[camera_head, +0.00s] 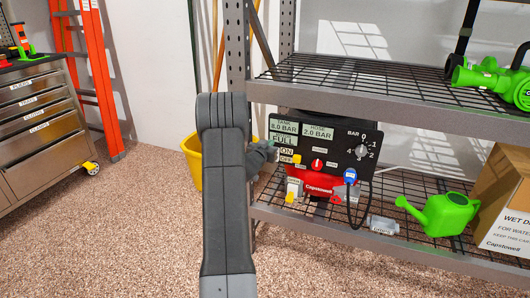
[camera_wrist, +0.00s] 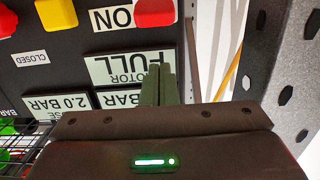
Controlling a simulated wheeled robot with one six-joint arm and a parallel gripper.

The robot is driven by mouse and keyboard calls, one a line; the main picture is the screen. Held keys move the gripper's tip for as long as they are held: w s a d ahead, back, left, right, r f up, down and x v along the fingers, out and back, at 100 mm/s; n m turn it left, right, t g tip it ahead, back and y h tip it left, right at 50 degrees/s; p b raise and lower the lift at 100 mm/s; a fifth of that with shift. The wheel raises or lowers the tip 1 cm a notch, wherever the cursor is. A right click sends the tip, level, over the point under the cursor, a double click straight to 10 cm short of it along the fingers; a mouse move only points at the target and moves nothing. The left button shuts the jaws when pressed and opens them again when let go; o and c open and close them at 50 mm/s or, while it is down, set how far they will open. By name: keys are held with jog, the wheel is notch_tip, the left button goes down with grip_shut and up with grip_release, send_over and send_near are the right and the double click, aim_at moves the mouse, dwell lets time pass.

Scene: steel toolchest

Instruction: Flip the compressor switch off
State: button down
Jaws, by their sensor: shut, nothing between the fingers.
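The compressor's black control panel (camera_head: 340,138) faces me on the shelf, with an ON label (camera_head: 286,151) at its left part. In the wrist view the panel is upside down. A red switch-like part (camera_wrist: 155,12) and a yellow part (camera_wrist: 56,14) sit either side of the ON label (camera_wrist: 112,17). The yellow part (camera_head: 297,158) also shows in the head view; the red one seems hidden there behind my gripper (camera_head: 273,145). My gripper is shut and empty, its fingers (camera_wrist: 158,85) beside the MOTOR FULL display. Contact with the panel cannot be told.
The shelf's perforated upright (camera_head: 238,45) stands close to my gripper. A red knob (camera_head: 317,164), a dial (camera_head: 361,150) and a blue-ended hose (camera_head: 350,176) are on or below the panel. A green watering can (camera_head: 442,214) and a box (camera_head: 505,205) stand right. A yellow bucket (camera_head: 190,160) is behind.

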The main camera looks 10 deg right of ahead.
jog(key=shift+s+a+f+b, duration=0.15)
jog(key=shift+f+b, duration=0.25)
jog(key=shift+f, duration=0.55)
jog(key=shift+s+a+f+b, duration=0.1)
jog(key=shift+f+b, duration=0.25)
jog(key=shift+f, duration=0.6)
